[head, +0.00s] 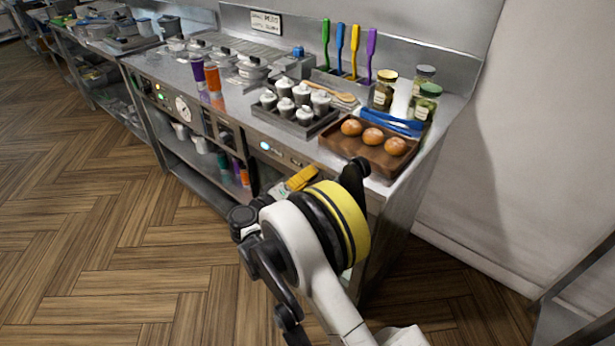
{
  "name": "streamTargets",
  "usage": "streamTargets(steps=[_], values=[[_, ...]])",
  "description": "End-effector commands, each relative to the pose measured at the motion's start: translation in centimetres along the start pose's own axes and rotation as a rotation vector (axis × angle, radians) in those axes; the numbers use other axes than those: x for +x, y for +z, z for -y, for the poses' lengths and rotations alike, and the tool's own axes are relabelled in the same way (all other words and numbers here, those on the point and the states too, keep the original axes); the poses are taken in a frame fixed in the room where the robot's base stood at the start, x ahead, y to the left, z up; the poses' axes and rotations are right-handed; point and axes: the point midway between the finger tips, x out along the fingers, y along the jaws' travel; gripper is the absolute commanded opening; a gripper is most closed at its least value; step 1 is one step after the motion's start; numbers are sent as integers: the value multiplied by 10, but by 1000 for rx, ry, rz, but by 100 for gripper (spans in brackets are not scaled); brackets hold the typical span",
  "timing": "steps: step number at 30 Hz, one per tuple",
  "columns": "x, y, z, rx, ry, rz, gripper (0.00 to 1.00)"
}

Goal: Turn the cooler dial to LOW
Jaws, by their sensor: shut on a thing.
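My gripper (298,196) is at the front of the steel counter, below its right end. Its black outer joints show on both sides of my yellow-banded wrist. My wrist hides the fingertips and what lies between them. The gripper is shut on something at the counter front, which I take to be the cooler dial. The dial, its pointer and its LOW mark cannot be seen. A control panel (280,153) with a small lit spot runs along the counter front just above and beyond my gripper.
On the counter (232,112) stand a brown tray (345,150) of round buns, a caddy (285,122) of shakers, jars (424,100) and upright coloured tools. A yellow item (302,178) shows below the panel, beside my gripper. The wooden floor (110,250) at left is clear.

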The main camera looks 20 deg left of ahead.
Motion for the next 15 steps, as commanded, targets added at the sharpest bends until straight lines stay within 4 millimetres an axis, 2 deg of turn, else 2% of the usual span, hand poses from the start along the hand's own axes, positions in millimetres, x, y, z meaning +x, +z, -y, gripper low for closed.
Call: streamTargets(steps=[2,3,5,6,15], values=[[1,2,-1,1,2,4,3],[1,2,-1,1,2,4,36],[1,2,-1,1,2,4,55],[1,1,-1,1,2,3,58],[1,0,-2,0,4,1,58]])
